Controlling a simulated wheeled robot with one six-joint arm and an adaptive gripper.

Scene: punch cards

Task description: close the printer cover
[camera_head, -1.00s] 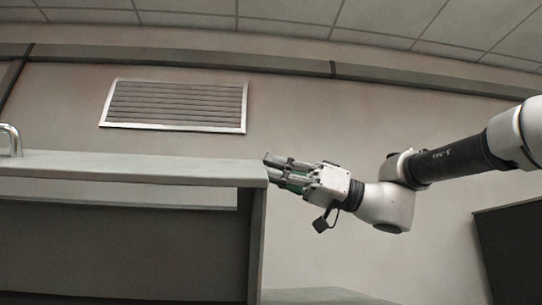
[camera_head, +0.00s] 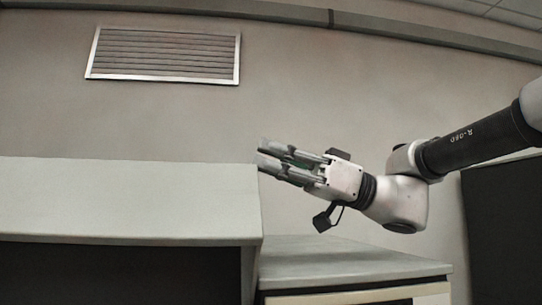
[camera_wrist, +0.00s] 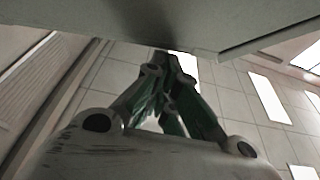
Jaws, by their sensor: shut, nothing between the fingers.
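A wide pale grey panel (camera_head: 120,200), which may be the printer cover, fills the left of the head view above a dark opening. Its hinge and handle are not in view, so I cannot tell how far it is open. My gripper (camera_head: 262,154) is shut and empty. Its fingertips are at the panel's right end, level with its far top edge; I cannot tell if they touch. In the wrist view, a grey surface (camera_wrist: 110,22) crosses the top, close to the fingertips (camera_wrist: 168,66).
A lower grey counter (camera_head: 340,262) with a pale front stands right of the panel, below my gripper. A dark cabinet (camera_head: 500,220) stands at the right. A vent (camera_head: 163,55) is on the back wall. Ceiling lights (camera_wrist: 270,98) show in the wrist view.

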